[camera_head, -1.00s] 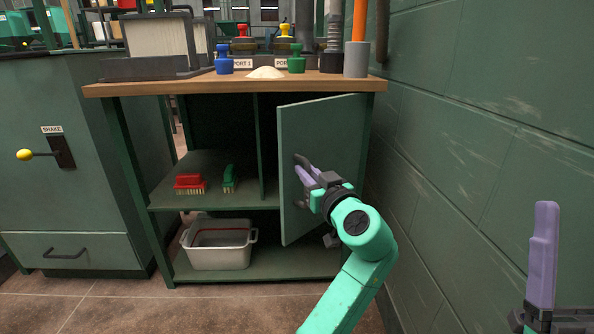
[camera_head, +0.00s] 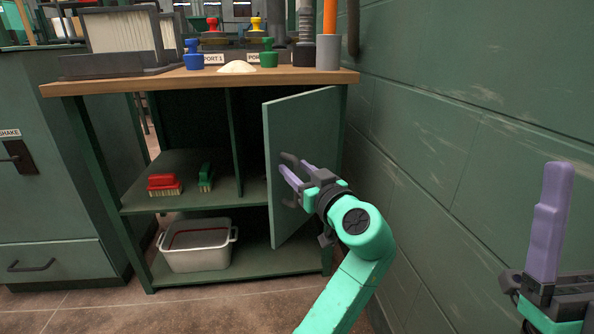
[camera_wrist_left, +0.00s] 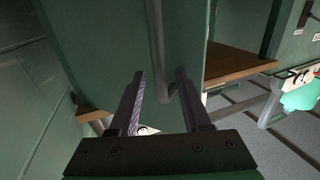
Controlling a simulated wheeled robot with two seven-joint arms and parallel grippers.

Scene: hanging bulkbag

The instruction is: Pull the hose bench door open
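The hose bench door (camera_head: 300,130) is a green panel under the wooden worktop. It stands partly open, its free edge toward me and its hinge side at the right. Its handle (camera_head: 289,160) is a dark bar, partly hidden by my gripper in the head view. My left gripper (camera_head: 290,177) is at the handle. In the left wrist view its two fingers (camera_wrist_left: 160,72) are apart, with the grey handle bar (camera_wrist_left: 157,40) showing in the gap; I see no clear contact. My right gripper (camera_head: 551,215) is at the lower right, away from the door, with one purple finger visible.
A red brush (camera_head: 163,184) and a green brush (camera_head: 206,177) lie on the middle shelf. A grey bin (camera_head: 197,256) stands on the bottom shelf. A green block wall (camera_head: 470,130) closes the right side, near the door and my left arm.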

